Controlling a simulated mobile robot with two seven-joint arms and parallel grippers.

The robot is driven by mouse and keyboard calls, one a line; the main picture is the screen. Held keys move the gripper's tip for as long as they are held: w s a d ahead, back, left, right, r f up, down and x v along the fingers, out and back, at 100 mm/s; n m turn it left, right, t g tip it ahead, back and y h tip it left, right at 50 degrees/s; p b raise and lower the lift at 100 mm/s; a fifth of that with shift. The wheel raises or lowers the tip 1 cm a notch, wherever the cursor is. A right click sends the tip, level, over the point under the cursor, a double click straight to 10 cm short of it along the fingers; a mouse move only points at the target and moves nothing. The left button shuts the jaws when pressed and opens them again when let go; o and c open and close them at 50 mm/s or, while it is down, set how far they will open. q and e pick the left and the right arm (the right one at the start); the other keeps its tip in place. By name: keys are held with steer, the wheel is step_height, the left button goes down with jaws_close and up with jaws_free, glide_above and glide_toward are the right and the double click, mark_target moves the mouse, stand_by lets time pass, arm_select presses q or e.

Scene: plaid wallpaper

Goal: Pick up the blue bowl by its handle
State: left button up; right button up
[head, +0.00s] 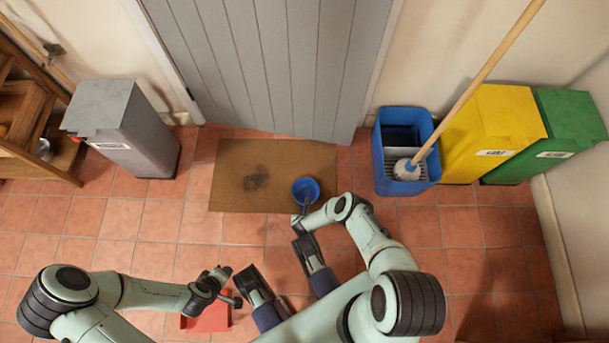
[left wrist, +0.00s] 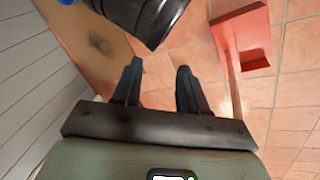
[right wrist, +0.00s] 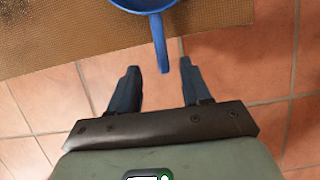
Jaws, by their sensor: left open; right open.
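The blue bowl (head: 306,188) sits on the brown doormat (head: 237,197), near its right front corner. Its handle (right wrist: 159,42) points toward me, and most of the bowl is cut off by the top edge in the right wrist view. My right gripper (head: 299,217) is open just in front of the bowl. In the right wrist view, the handle's tip lies between the two fingertips (right wrist: 161,70), with gaps on both sides; I cannot tell the height difference. My left gripper (head: 229,284) is open and empty, away from the bowl, above the floor near a red dustpan (head: 207,317).
A grey bin (head: 124,128) stands at left by a wooden shelf (head: 30,125). A blue mop bucket (head: 379,160) with a mop, a yellow bin (head: 490,130) and a green bin (head: 570,125) stand at right. A grey door (head: 275,65) is behind the mat. Tiled floor around the mat is mostly clear.

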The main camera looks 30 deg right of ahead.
steer(key=shift+b+x, duration=0.4)
steer(key=shift+x, duration=0.5)
steer(key=shift+f, duration=0.2)
steer(key=b+x, duration=0.3)
steer(key=x, duration=0.1)
steer(key=shift+d+f+b, duration=0.1)
steer(key=shift+f+b, duration=0.2)
steer(key=shift+b, duration=0.05)
arm_select(q)
steer(key=s+a+f+g, duration=0.2)
steer(key=s+f, duration=0.3)
steer(key=f, duration=0.2)
steer(key=shift+s+f+n, duration=0.3)
steer(key=shift+f, duration=0.05)
arm_select(e)
steer(key=shift+c, duration=0.3)
jaws_close()
